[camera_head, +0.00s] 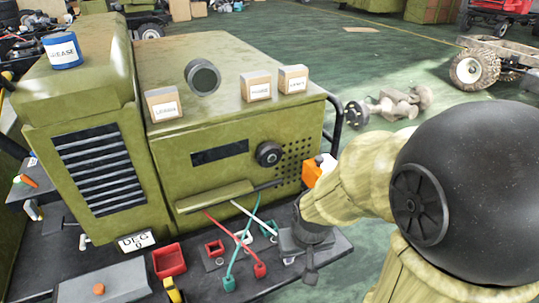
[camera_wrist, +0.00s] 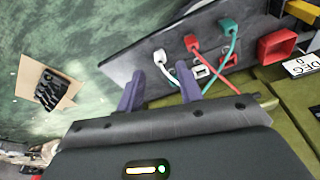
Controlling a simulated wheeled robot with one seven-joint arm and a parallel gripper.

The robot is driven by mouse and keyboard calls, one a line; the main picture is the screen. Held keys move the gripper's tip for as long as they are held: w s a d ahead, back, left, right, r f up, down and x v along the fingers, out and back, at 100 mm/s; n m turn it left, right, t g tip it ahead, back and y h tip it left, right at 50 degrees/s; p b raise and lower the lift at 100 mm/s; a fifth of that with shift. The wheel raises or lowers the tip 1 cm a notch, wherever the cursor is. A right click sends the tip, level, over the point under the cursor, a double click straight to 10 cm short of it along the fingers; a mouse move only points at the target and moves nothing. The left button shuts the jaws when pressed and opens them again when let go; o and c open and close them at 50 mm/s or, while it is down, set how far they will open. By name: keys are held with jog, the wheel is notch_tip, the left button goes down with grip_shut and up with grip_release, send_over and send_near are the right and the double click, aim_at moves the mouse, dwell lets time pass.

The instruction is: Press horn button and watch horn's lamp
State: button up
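The olive-green machine (camera_head: 180,170) stands on a dark platform. Its front has a dark slot (camera_head: 219,152), a round black knob (camera_head: 269,153) and a patch of small holes (camera_head: 297,155). I cannot tell which part is the horn button or the horn's lamp; no lit lamp is evident. My gripper (camera_head: 309,270) hangs low at the platform's right part, and my arm hides some of the machine's right side. In the wrist view my gripper (camera_wrist: 158,92) has two purple fingers spread apart with nothing between them. A white plug (camera_wrist: 161,58) lies beyond the fingertips.
Red (camera_head: 260,270) and green (camera_head: 228,284) plugs with cables lie near coloured sockets (camera_head: 214,249) and a red tray (camera_head: 169,261). Several small labelled boxes (camera_head: 164,103) and a blue can (camera_head: 62,51) stand on the machine. Floor right of the platform is partly clear.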

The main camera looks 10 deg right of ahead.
grip_shut()
dwell(1.6)
